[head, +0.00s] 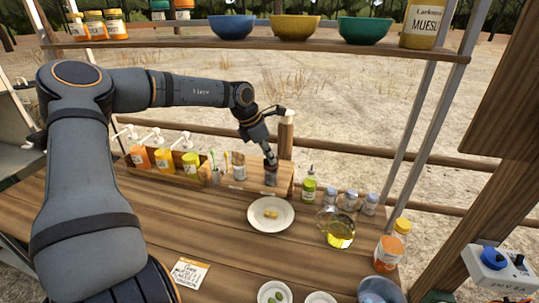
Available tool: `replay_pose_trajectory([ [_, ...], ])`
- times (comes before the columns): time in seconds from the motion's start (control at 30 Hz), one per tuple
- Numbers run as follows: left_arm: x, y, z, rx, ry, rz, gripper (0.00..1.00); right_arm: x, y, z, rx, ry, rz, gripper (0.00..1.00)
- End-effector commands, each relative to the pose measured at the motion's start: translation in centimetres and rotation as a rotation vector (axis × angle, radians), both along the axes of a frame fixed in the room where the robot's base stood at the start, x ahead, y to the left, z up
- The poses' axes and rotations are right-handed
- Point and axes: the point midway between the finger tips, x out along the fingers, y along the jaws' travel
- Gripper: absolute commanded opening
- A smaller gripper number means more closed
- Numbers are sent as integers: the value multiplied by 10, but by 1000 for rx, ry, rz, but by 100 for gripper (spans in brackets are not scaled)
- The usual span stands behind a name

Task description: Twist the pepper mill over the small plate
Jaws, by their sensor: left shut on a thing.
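My left arm reaches in from the left and its gripper (269,156) points down at the back of the counter. It is shut on the top of a small dark brown upright thing, which looks like the pepper mill (271,177). The mill is at the wooden rack; I cannot tell whether it touches the rack. A white plate (256,224) with a few yellow pieces lies in front of the mill, not under it. My right gripper is not in view.
The wooden rack (240,187) holds pump bottles and jars. A card (187,273) lies front left. A shelf with bowls (295,28) hangs above.

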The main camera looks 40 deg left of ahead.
Motion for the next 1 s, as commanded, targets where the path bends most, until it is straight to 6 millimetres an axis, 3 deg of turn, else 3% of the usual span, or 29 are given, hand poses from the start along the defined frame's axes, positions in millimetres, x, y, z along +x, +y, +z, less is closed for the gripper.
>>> replay_pose_trajectory([
  [0.27, 0, 2, 4, 1, 6, -259, 0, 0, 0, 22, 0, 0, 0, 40],
  [0.8, 2, 3, 7, 1, 8, -683, 0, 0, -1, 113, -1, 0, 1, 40],
  [1.0, 2, 3, 3, 0, 5, -765, 0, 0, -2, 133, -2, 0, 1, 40],
])
